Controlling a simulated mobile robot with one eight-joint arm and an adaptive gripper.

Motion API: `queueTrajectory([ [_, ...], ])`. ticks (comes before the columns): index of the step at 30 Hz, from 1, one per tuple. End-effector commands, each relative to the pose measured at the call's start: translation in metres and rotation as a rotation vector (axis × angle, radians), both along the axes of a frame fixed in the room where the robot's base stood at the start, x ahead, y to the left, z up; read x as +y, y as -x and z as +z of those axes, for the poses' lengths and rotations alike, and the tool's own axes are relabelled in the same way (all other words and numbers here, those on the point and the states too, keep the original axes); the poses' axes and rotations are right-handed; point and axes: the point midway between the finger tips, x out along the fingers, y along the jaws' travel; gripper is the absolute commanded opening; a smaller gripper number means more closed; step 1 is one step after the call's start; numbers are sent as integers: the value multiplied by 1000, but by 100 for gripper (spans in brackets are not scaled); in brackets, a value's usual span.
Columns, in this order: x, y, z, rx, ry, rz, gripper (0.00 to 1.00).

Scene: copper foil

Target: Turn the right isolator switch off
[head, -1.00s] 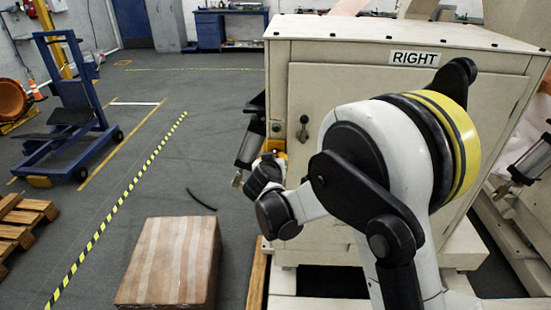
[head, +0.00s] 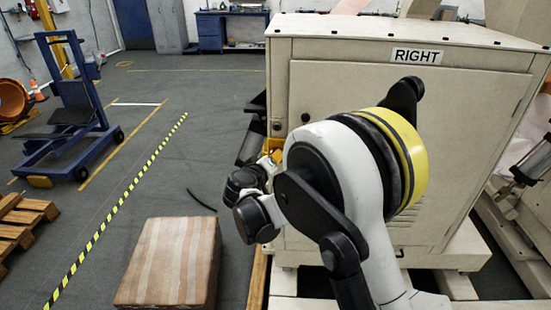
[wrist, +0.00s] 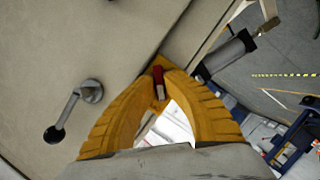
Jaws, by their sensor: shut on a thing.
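The cream cabinet (head: 420,115) carries a white RIGHT label (head: 416,56). The yellow fingers of my gripper (wrist: 160,72) curve together at the cabinet's edge in the wrist view. They are shut on a small red switch handle (wrist: 158,76), which shows between the fingertips with a pale part below it. In the head view only a bit of my yellow gripper (head: 274,146) shows at the cabinet's left edge. My arm and wrist hide the switch there, so its position cannot be read from that view.
A door lever with a black knob (wrist: 56,131) sticks out beside my fingers. A grey cylinder (wrist: 228,58) is close on the other side. A brown box (head: 170,262) stands on the floor at front left. Open floor (head: 215,110) lies left of the cabinet.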

Motion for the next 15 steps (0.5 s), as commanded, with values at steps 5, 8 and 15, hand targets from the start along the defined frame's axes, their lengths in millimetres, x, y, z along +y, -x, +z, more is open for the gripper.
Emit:
queueTrajectory([
  [5, 0, 0, 0, 0, 13, 0, 0],
  [8, 0, 0, 0, 0, 14, 0, 0],
  [15, 0, 0, 0, 0, 13, 0, 19],
])
